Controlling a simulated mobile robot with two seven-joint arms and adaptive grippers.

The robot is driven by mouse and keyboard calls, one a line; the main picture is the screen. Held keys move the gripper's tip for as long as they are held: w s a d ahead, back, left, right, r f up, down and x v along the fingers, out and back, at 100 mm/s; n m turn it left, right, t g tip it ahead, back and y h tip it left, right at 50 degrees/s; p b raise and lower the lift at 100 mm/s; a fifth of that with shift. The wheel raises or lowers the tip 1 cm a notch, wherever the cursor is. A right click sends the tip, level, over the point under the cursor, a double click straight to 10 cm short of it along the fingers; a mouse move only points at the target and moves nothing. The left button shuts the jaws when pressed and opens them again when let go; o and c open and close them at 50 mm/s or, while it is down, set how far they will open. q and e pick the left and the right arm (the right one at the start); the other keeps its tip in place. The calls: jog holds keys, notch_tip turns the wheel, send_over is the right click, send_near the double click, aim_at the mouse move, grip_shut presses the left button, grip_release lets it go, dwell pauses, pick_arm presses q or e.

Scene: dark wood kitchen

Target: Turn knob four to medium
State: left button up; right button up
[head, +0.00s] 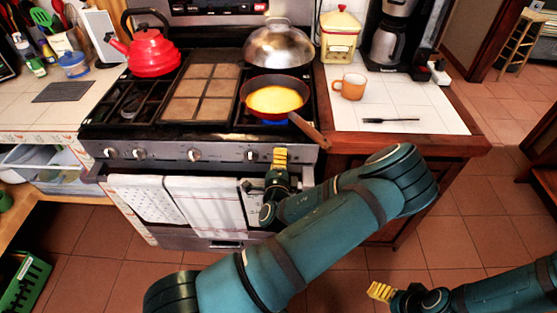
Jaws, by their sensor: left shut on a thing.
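The stove's front panel (222,153) carries a row of round silver knobs. The rightmost knob that shows clearly (250,155) is just left of my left gripper (279,158). My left gripper has yellow fingertips, reaches up to the panel from below, and is shut. Its fingers hide what they hold; at this place on the panel it looks like a stove knob. The setting of that knob cannot be read. A blue flame (272,122) shows under the pan above. My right gripper (380,291) is at the lower right, away from the stove, its opening unclear.
A pan with yellow contents (274,99) sits on the front right burner, its handle (310,130) jutting over the front edge. A red kettle (150,52) and a domed lid (279,46) stand behind. Towels (204,205) hang below the panel. An orange mug (350,87) is on the right counter.

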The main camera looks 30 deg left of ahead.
pick_arm(q)
jog(key=shift+w+n, duration=0.1)
jog(key=shift+n, duration=0.6)
jog(key=o, duration=1.2)
jog(key=shift+o, duration=0.2)
jog(key=shift+f, duration=0.1)
